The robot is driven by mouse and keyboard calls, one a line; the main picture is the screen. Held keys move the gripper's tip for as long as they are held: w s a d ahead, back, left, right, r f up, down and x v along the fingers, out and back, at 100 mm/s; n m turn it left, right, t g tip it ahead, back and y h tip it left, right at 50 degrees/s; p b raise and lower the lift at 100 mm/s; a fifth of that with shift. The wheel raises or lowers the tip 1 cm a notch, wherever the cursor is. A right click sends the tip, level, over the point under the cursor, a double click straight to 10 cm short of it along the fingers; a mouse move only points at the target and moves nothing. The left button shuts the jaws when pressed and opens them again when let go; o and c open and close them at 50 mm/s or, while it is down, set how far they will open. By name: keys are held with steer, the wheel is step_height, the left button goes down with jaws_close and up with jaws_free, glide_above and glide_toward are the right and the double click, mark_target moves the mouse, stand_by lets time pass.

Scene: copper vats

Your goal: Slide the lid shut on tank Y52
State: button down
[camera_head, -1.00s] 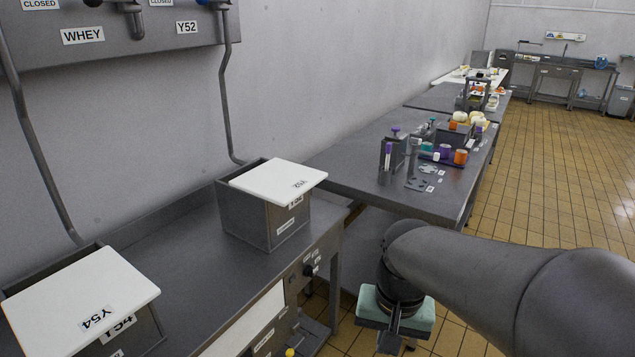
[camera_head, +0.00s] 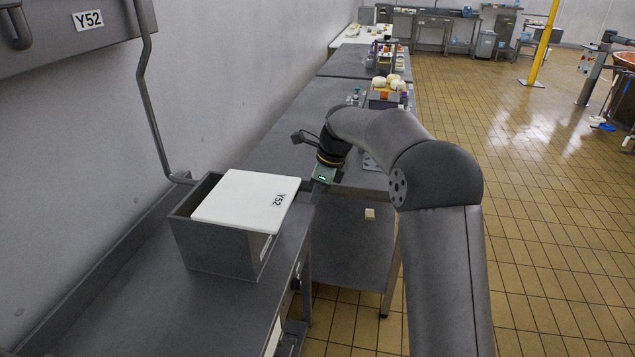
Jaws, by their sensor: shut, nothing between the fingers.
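Tank Y52 (camera_head: 215,248) is a grey open-topped metal box on the counter at the left. Its white lid (camera_head: 236,202), labelled Y52, lies flat on top, offset to the right. The lid overhangs the tank's right side and leaves an open strip along the left side. My gripper (camera_head: 316,190) is just beyond the lid's right edge, pointing down. It is shut and empty, and appears apart from the lid. Its fingertips are small and dark against the table, so their exact distance from the lid is hard to tell.
A pipe (camera_head: 150,100) runs down the wall behind the tank from a grey panel (camera_head: 60,45). A long grey table (camera_head: 290,130) with several items lies beyond the counter (camera_head: 150,310). The tiled floor at the right is largely clear.

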steer(key=w+a+f+p, duration=0.1)
steer(key=a+f+p, duration=0.1)
steer(key=a+f, duration=0.2)
steer(key=shift+a+f, duration=0.3)
steer(key=shift+a, duration=0.4)
steer(key=shift+w, duration=0.15)
